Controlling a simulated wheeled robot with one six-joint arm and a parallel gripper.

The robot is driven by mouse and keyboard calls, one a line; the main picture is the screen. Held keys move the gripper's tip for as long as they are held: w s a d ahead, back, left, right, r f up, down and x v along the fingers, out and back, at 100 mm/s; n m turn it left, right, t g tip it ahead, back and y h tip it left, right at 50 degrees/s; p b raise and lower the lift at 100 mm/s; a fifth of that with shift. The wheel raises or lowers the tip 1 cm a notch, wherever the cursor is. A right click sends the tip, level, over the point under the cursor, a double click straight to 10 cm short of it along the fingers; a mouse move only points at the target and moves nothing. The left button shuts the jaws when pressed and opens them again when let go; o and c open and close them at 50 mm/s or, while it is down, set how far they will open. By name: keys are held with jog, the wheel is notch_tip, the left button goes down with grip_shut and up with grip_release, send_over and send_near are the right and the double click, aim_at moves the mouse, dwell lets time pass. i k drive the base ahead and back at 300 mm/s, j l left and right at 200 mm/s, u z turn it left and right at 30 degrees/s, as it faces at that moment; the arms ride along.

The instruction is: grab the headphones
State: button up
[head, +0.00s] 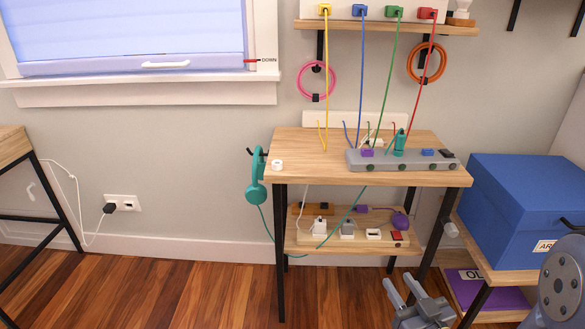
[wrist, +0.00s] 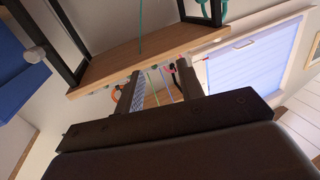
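The teal headphones (head: 256,178) hang from a dark hook at the left end of the small wooden table (head: 300,140) in the head view. A teal cable runs from them down past the lower shelf, and a teal cable also rises toward the power strip. My gripper (head: 400,281) is low at the bottom right of the head view, in front of the table and well apart from the headphones. Its two fingers are spread with nothing visible between them. In the tilted wrist view my gripper (wrist: 158,85) also shows open. A teal shape at the top right there may be the headphones.
A grey power strip (head: 400,160) with coloured plugs sits on the table; several cables rise to the wall shelf (head: 450,27). The lower shelf (head: 345,248) holds adapters and another strip. A blue box (head: 515,205) stands right. Floor (head: 180,285) left of the table is clear.

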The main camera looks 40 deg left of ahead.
aim_at(256, 194)
jog(key=j+z, duration=0.1)
jog(key=j, duration=0.4)
jog(key=k+j+z, duration=0.15)
jog(key=j, duration=0.35)
jog(key=j+z, duration=0.1)
jog(key=j, duration=0.4)
jog(key=k+j+z, duration=0.1)
jog(key=j, duration=0.35)
jog(key=k+j+z, duration=0.15)
jog(key=j, duration=0.3)
